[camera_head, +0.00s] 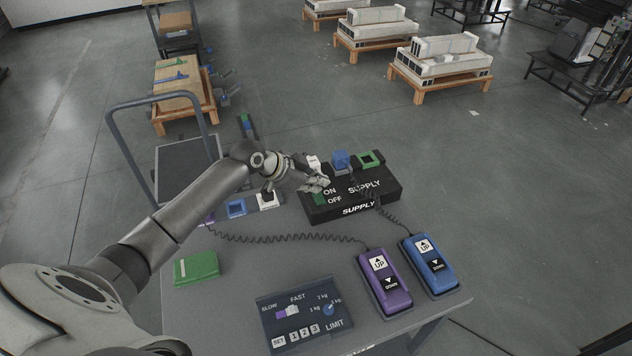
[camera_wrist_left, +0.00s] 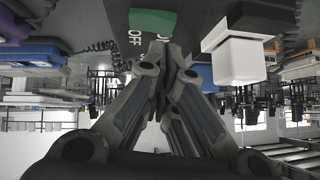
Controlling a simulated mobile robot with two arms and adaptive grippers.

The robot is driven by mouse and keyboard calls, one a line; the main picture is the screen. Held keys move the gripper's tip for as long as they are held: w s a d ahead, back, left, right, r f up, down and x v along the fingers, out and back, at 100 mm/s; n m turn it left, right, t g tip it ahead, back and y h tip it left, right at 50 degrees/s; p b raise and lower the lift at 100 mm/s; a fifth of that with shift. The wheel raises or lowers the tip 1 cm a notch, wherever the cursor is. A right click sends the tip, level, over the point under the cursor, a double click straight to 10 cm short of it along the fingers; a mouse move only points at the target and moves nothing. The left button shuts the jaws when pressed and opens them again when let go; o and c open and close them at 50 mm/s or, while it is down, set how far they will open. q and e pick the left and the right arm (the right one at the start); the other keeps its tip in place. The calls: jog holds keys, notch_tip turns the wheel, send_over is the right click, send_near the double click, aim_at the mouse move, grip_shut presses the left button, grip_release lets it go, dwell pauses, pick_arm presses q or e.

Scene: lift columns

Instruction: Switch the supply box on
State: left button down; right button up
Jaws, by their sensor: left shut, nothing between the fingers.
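The black supply box (camera_head: 385,190) stands on the grey table, with SUPPLY lettered on its top and front. Its green switch (camera_head: 319,199) is at the left of the top, beside the OFF lettering; the ON lettering lies just behind it. My left gripper (camera_head: 322,183) is over the left part of the box, close to the ON lettering. Its fingers (camera_wrist_left: 168,50) are shut and empty, with tips close to the switch; I cannot tell whether they touch. My right gripper is out of view.
A purple pendant (camera_head: 384,284) and a blue pendant (camera_head: 430,264) lie at front right with coiled cables. A dark control panel (camera_head: 300,316) is at the front, a green block (camera_head: 196,267) at left. A white plug piece (camera_wrist_left: 238,55) is close beside the fingers.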

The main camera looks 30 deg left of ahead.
pick_arm(q)
jog(key=shift+a+f, duration=0.1)
jog(key=shift+f, duration=0.45)
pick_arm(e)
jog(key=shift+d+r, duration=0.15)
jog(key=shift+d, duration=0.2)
pick_arm(q)
jog(key=shift+w+a+f+g+b, duration=0.2)
jog(key=shift+f+g+b, duration=0.1)
jog(key=shift+f+b, duration=0.1)
jog(key=shift+h, duration=0.3)
jog(key=shift+s, duration=0.1)
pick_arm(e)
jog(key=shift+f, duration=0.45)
pick_arm(q)
jog(key=shift+d, duration=0.1)
